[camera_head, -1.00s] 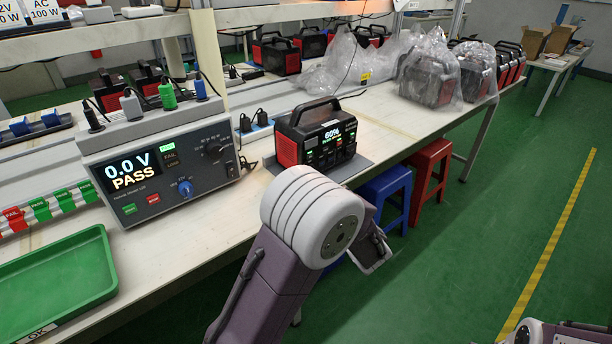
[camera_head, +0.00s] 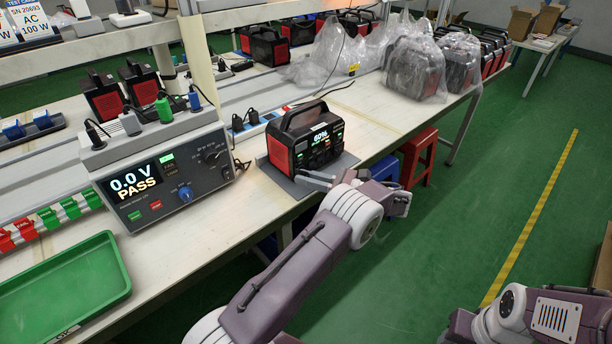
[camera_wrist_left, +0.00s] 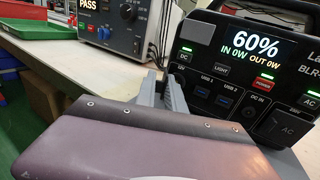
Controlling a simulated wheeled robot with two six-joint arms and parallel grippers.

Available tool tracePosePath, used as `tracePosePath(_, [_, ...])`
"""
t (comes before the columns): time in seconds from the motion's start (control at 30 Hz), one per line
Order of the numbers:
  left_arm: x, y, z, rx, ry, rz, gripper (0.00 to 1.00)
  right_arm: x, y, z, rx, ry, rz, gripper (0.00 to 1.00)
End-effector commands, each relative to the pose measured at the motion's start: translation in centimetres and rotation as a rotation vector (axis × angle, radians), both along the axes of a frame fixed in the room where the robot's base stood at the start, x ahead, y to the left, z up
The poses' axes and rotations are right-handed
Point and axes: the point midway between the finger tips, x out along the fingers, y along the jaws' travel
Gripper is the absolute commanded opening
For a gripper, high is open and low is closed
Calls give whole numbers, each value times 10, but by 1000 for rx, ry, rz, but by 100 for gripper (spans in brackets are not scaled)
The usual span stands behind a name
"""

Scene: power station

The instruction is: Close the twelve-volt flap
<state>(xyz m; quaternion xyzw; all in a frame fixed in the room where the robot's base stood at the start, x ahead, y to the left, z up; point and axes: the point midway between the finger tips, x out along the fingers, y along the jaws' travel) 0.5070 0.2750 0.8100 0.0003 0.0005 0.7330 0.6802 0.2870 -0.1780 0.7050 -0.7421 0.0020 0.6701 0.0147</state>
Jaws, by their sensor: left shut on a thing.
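The black and red power station (camera_head: 284,152) stands on a grey mat (camera_head: 345,163) on the bench, its display reading 60%. Its front panel (camera_wrist_left: 226,70) fills the right of the left wrist view, with a lit DC button, USB ports and AC sockets. My left gripper (camera_head: 306,178) is at the lower left of that front, its grey fingers (camera_wrist_left: 162,86) close together. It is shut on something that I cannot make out. The twelve-volt flap cannot be made out; fingers and my wrist cover the panel's lower left. My right gripper is not in view.
A tester (camera_head: 175,180) reading 0.0 V PASS stands left of the power station. A green tray (camera_head: 112,268) lies at the front left. Blue and red stools (camera_head: 420,150) stand beside the bench. Bagged units (camera_head: 415,70) are farther back. The bench front is mostly clear.

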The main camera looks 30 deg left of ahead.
Motion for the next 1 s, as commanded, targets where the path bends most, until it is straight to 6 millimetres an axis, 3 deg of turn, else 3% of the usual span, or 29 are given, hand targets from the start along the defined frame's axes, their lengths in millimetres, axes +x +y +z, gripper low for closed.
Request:
tracePosePath(0.53, [-1,0,-1,0,5,31,0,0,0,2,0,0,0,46])
tracePosePath(0.6, [-1,0,-1,0,5,31,27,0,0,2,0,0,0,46])
tracePosePath(0.63, [-1,0,-1,0,4,30,33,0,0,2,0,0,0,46])
tracePosePath(1.0, [1,0,0,1,-1,24,33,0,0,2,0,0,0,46])
